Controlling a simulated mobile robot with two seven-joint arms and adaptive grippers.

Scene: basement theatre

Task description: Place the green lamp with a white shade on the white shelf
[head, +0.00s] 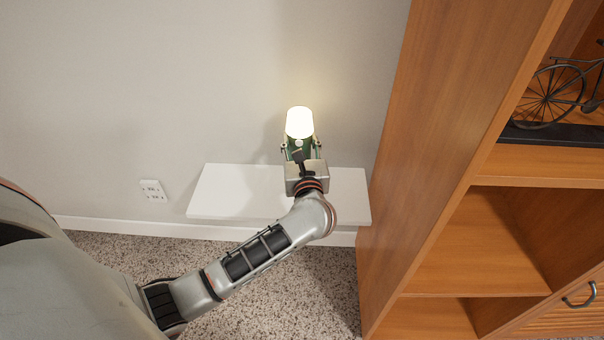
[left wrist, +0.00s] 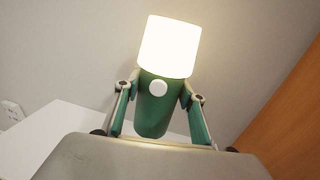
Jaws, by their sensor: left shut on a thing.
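The green lamp with its lit white shade (head: 299,123) is upright in my left gripper (head: 300,148), near the wall, in the head view. In the left wrist view the lamp's green body (left wrist: 155,112) sits between the two fingers of my left gripper (left wrist: 158,105), which is shut on it. The white shelf (head: 225,192) is low along the wall, below and behind the gripper in the picture. It also shows in the left wrist view (left wrist: 62,135). The lamp's bottom is hidden by the gripper in the head view, so contact with the shelf cannot be told. My right gripper is not in view.
A tall wooden bookcase (head: 440,130) stands close at the shelf's right end, with a model bicycle (head: 560,92) on one of its boards. A wall outlet (head: 153,190) is left of the shelf. The shelf's left part is bare. Speckled carpet (head: 310,290) lies below.

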